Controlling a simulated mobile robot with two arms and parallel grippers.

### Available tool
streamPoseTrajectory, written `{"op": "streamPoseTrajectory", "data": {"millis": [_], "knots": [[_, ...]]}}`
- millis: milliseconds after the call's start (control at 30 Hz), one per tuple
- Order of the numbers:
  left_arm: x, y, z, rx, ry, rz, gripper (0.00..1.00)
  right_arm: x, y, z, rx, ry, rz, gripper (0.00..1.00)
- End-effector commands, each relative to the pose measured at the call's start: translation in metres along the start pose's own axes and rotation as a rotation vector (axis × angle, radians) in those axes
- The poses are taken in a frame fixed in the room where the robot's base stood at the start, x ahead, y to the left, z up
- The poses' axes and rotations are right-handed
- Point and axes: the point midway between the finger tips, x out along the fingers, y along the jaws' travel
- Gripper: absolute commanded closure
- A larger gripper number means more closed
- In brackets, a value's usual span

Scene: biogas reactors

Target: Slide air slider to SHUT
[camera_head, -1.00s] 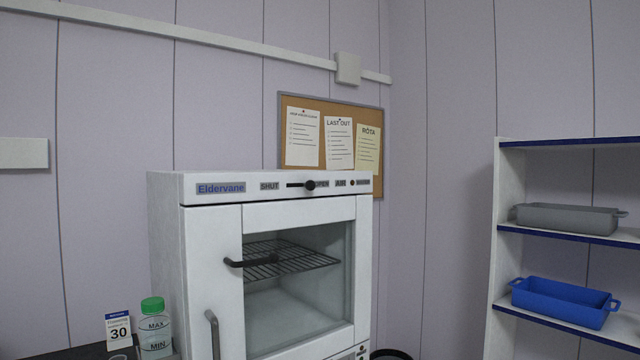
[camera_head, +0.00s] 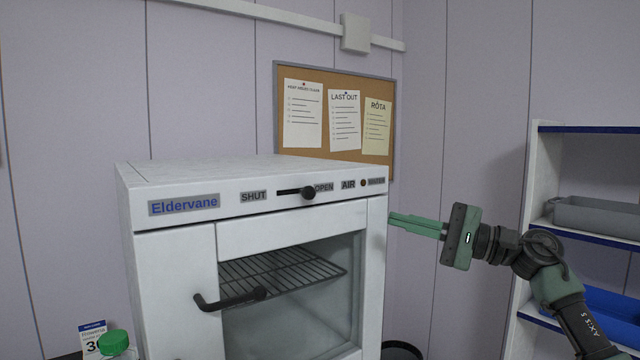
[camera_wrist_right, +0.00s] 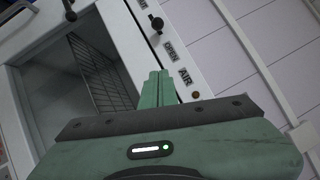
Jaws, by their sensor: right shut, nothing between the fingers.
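The white Eldervane cabinet (camera_head: 170,270) stands in the middle left of the head view. On its top panel the black air slider knob (camera_head: 308,193) sits at the right end of its slot, beside the OPEN label (camera_head: 324,187). The SHUT label (camera_head: 254,196) is to the left of the slot. The knob also shows near the top of the right wrist view (camera_wrist_right: 156,22). My right gripper (camera_head: 392,222) is shut and empty, at the cabinet's right front edge, apart from the knob and lower right of it. It shows in the right wrist view (camera_wrist_right: 159,76). My left gripper is out of view.
A black door handle (camera_head: 232,299) juts from the cabinet front. A corkboard (camera_head: 290,160) with papers hangs behind. A shelf unit (camera_head: 532,180) with a grey tray (camera_head: 600,216) and a blue tray (camera_head: 610,305) stands at right.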

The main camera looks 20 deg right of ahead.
Motion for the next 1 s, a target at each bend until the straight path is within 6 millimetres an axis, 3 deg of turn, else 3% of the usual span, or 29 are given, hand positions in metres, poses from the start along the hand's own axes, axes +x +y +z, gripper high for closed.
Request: {"op": "streamPoseTrajectory", "data": {"millis": [33,167,567,767,1000], "knots": [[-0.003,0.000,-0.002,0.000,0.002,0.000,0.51,-0.002,-0.011,0.009,-0.072,-0.002,0.017,1.00],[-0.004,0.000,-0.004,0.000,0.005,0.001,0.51,-0.004,-0.018,0.018,-0.160,-0.004,0.041,1.00],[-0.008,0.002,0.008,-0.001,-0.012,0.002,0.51,0.001,-0.018,0.018,-0.158,-0.006,0.040,1.00],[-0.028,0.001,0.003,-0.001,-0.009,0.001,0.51,0.032,-0.021,0.020,-0.154,-0.009,0.040,1.00],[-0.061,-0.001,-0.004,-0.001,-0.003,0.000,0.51,0.084,-0.020,0.021,-0.153,-0.008,0.039,1.00]]}}
